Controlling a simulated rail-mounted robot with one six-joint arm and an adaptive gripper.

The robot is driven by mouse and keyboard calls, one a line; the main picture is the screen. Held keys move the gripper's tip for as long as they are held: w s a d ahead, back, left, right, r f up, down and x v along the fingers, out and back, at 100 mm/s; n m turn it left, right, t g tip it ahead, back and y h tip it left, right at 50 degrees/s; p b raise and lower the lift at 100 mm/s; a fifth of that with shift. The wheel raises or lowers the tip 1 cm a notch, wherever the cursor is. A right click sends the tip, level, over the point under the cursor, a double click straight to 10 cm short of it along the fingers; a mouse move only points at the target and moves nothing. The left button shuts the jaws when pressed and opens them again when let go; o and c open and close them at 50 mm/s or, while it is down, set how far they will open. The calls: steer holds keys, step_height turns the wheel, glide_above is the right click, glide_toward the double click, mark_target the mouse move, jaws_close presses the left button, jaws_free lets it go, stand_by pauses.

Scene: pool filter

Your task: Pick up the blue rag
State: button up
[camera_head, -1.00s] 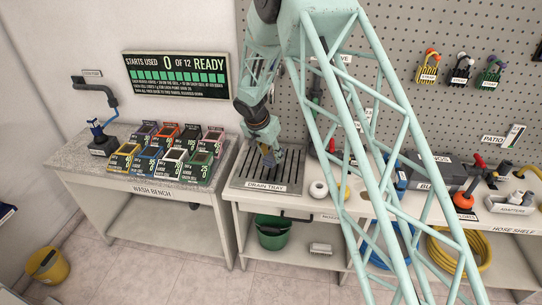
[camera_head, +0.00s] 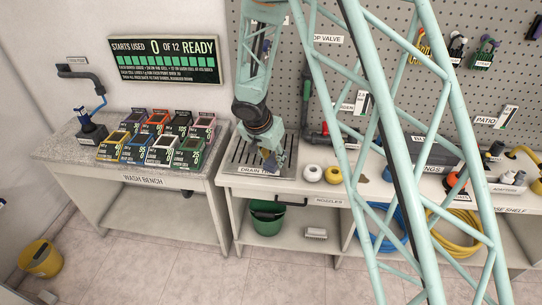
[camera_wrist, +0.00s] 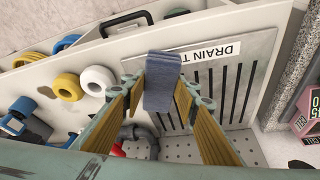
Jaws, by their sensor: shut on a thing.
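The blue rag (camera_wrist: 162,82) shows in the wrist view as a folded grey-blue strip between the two yellow-lined fingers of my gripper (camera_wrist: 160,96). My gripper is shut on it. The drain tray (camera_wrist: 232,85), a slotted metal plate, lies beyond and to the right of the rag in that view. In the head view my gripper (camera_head: 269,162) points down over the drain tray (camera_head: 236,160), and the rag is mostly hidden there by the fingers. I cannot tell how far the rag is above the tray.
A white ring (camera_head: 313,173) and a yellow ring (camera_head: 333,175) sit right of the tray. Several coloured boxes (camera_head: 163,150) stand on the wash bench (camera_head: 62,147) at left. A green bucket (camera_head: 267,218) is below. The pegboard (camera_head: 290,60) rises behind.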

steer(key=shift+s+d, duration=0.15)
steer(key=shift+s, duration=0.25)
stand_by(0.5)
